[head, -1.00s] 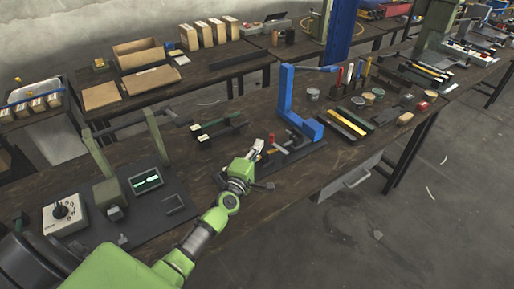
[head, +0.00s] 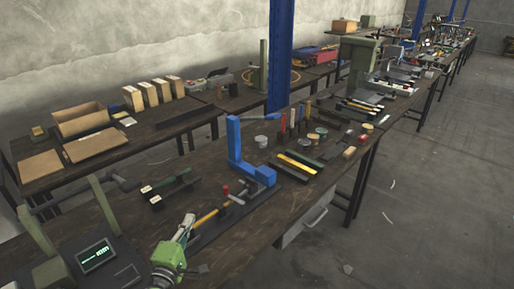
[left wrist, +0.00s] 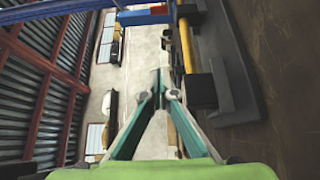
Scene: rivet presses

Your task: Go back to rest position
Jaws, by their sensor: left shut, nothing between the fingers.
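My left gripper (head: 187,222) is shut and empty, at the lower left of the head view. It is over the near bench, just left of the fixture with a yellow bar (head: 208,218). In the left wrist view its fingers (left wrist: 164,78) meet at the tips with nothing between them. The yellow bar also shows in the wrist view (left wrist: 186,45), right of the fingers and apart from them. A blue press frame (head: 235,145) stands behind the fixture. My right gripper is not in view.
A green-framed press with a small display (head: 97,256) stands left of my gripper. Black and yellow bars (head: 297,163), cans and upright tools fill the bench to the right. A back table (head: 150,140) holds boxes. The floor at right (head: 430,200) is mostly clear.

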